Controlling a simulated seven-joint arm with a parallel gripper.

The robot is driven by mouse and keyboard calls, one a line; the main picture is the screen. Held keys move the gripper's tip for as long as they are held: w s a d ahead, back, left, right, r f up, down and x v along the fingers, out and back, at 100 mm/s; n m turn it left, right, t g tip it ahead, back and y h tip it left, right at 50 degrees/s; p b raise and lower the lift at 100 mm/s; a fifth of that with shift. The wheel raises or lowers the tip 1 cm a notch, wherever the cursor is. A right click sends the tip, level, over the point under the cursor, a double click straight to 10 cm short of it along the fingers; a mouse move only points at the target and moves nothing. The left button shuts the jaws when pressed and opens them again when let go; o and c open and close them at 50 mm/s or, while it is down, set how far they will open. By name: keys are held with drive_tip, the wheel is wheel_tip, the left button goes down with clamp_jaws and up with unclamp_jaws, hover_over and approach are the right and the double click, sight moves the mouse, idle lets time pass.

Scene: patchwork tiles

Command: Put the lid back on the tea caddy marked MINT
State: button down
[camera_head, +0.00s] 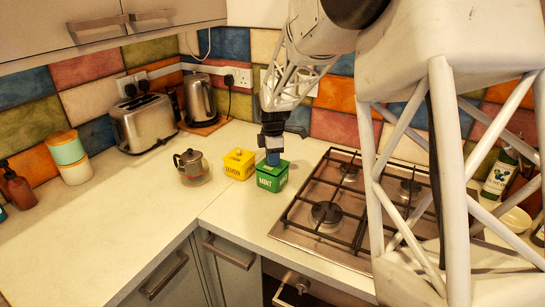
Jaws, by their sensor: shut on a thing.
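The green tea caddy marked MINT (268,184) stands upright on the counter, left of the hob. Its green lid (264,169) shows at the top of the caddy, under my gripper. My gripper (272,157) points straight down over the middle of this caddy and is shut on the lid, seemingly by its top. The fingertips are small and partly hide the lid's middle. I cannot tell whether the lid is fully seated or a slight gap remains.
A yellow caddy (239,168) with a knobbed lid stands close on the left. A small teapot (190,163) is further left. The gas hob (335,229) lies close on the right. The counter in front left (120,225) is clear.

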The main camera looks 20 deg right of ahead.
idle(0.9)
drive_tip(key=shift+c, duration=2.2)
unclamp_jaws()
drive_tip(key=shift+r, duration=0.1)
drive_tip(key=shift+r, duration=3.3)
clamp_jaws()
